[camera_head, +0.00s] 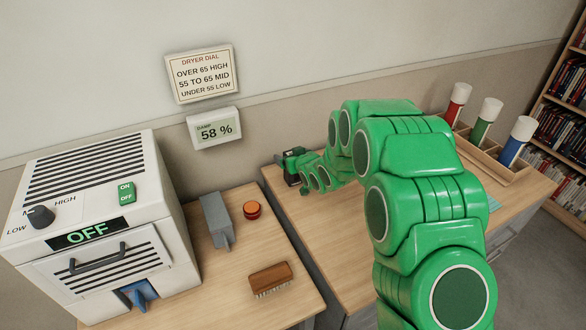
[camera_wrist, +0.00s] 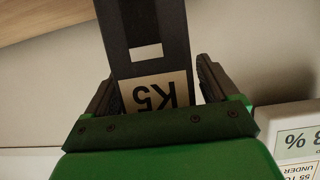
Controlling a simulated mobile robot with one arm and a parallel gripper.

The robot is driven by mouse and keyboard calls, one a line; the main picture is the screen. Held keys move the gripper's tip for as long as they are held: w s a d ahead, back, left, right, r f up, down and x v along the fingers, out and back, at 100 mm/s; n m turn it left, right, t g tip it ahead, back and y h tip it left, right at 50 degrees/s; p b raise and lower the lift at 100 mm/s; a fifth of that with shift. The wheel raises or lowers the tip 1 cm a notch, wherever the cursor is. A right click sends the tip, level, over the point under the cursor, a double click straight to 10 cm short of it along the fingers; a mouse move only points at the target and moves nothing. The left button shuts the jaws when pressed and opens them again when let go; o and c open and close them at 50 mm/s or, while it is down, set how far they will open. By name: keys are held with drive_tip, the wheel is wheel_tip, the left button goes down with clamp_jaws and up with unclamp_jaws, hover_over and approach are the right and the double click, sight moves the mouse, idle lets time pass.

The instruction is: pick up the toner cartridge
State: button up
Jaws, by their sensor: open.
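The toner cartridge, a dark, long body with a pale label reading K5 (camera_wrist: 148,28), shows in the wrist view. It extends from between my gripper's fingers toward the top of the picture. My gripper (camera_wrist: 154,78) is open, with one finger on each side of the cartridge. Thin gaps show beside it, and I cannot tell whether either finger touches it. In the head view my gripper (camera_head: 292,164) is small and dark at the end of my green arm, near the back left of the right-hand table. The cartridge cannot be made out clearly there.
A white dryer (camera_head: 95,215) stands at the left. A grey block (camera_head: 215,220), an orange-red button (camera_head: 252,210) and a wooden brush (camera_head: 270,280) are on the left table. A wooden rack (camera_head: 480,150) with red, green and blue tubes stands at the back right.

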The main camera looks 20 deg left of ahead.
drive_tip(key=c, duration=1.3)
drive_tip(key=shift+r, duration=0.1)
